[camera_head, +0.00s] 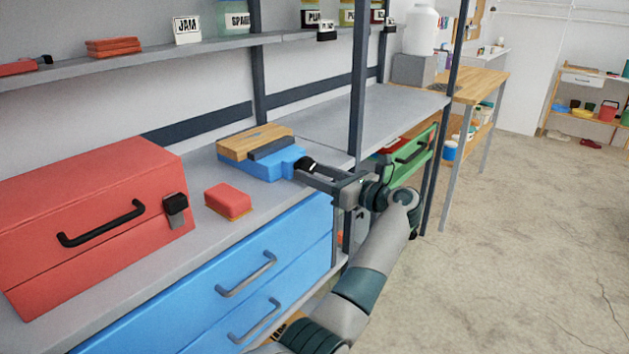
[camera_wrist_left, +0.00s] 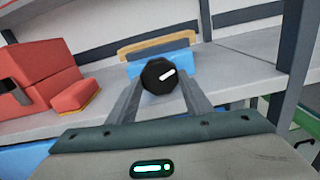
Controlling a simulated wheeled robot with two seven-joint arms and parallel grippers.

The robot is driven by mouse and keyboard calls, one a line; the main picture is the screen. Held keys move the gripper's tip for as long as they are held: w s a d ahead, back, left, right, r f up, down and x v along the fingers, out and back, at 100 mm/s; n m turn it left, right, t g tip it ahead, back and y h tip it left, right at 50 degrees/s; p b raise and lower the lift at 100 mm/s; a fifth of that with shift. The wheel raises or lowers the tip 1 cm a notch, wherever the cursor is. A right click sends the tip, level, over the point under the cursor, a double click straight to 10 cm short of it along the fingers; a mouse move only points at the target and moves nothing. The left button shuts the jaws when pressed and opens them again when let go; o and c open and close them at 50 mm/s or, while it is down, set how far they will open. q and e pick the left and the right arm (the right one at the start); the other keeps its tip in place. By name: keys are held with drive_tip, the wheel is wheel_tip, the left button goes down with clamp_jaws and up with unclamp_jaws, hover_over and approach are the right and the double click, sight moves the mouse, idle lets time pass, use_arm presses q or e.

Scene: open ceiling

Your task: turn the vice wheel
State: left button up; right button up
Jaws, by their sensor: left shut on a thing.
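The blue vice (camera_head: 264,167) stands on the grey workbench with a wooden board (camera_head: 252,140) along its top. Its black wheel (camera_head: 306,164) is on the side facing my arm. In the left wrist view the wheel (camera_wrist_left: 157,77) is dark, with a white mark pointing right and slightly up. The vice body (camera_wrist_left: 180,62) is behind it. My left gripper (camera_head: 304,172) is at the wheel, with one finger on each side of it, shut on it. The same gripper (camera_wrist_left: 161,90) shows in the wrist view. The right gripper is not in view.
A red toolbox (camera_head: 90,215) and a red-orange sponge-like block (camera_head: 228,202) stand left of the vice. Blue drawers (camera_head: 245,285) are below. A dark shelf post (camera_head: 357,85) rises close behind my gripper. Open floor lies at right.

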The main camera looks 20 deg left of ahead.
use_arm(q)
drive_tip(key=shift+d+m, duration=0.1)
drive_tip(key=shift+m, duration=0.2)
drive_tip(key=shift+r+m, duration=0.1)
drive_tip(key=shift+m, duration=0.2)
drive_tip(key=o, duration=1.1)
drive_tip(key=shift+c, duration=0.2)
